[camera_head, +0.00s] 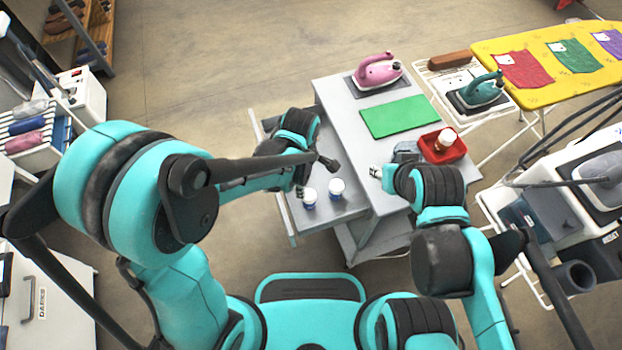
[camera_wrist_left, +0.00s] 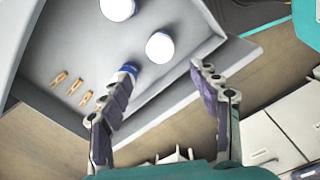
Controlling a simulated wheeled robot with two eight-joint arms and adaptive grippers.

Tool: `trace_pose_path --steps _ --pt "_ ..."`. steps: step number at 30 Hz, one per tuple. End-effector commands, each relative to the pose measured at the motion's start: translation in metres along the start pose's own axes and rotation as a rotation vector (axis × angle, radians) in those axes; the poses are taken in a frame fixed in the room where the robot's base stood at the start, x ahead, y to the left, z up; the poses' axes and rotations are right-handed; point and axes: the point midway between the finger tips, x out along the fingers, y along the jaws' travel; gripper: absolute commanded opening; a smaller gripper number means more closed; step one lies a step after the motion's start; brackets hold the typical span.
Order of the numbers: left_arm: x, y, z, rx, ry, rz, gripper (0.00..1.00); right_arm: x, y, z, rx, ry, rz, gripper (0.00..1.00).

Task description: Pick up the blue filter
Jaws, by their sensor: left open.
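Two small white-topped containers with blue on their sides stand in the open grey drawer (camera_head: 350,206), one on the left (camera_head: 309,199) and one on the right (camera_head: 337,187). I cannot tell which one is the blue filter. In the left wrist view their round white tops show at the top edge (camera_wrist_left: 118,8) and near the middle (camera_wrist_left: 159,46). My left gripper (camera_wrist_left: 163,68) is open and empty, with the nearer top just beyond its fingertips. A small blue patch shows at its left fingertip. My right gripper (camera_head: 376,172) is beside the cart top; its jaw state is unclear.
Wooden clothes pegs (camera_wrist_left: 72,87) lie in the drawer. The cart top holds a pink iron (camera_head: 378,69), a green mat (camera_head: 399,116) and a red tray (camera_head: 436,153) with a white-topped container (camera_head: 447,138). A yellow ironing board (camera_head: 545,50) stands at the right.

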Motion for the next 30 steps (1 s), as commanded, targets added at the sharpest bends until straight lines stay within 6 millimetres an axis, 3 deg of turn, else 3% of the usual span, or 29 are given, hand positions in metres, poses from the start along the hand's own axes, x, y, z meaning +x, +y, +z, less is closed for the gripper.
trace_pose_path --steps 5,16,22,30 --pt "0.018 -0.001 0.011 -0.089 0.009 -0.036 0.62 0.0 0.0 0.001 0.0 0.0 0.0 0.4" --pt "0.057 -0.006 0.012 -0.095 0.009 -0.037 0.62 0.017 0.0 0.013 0.0 0.0 0.0 0.4" --pt "0.089 -0.011 0.013 -0.095 0.009 -0.036 0.62 0.033 0.0 0.024 0.0 0.0 0.0 0.4" --pt "0.093 -0.011 0.013 -0.095 0.009 -0.036 0.62 0.033 0.0 0.024 0.0 0.0 0.0 0.4"
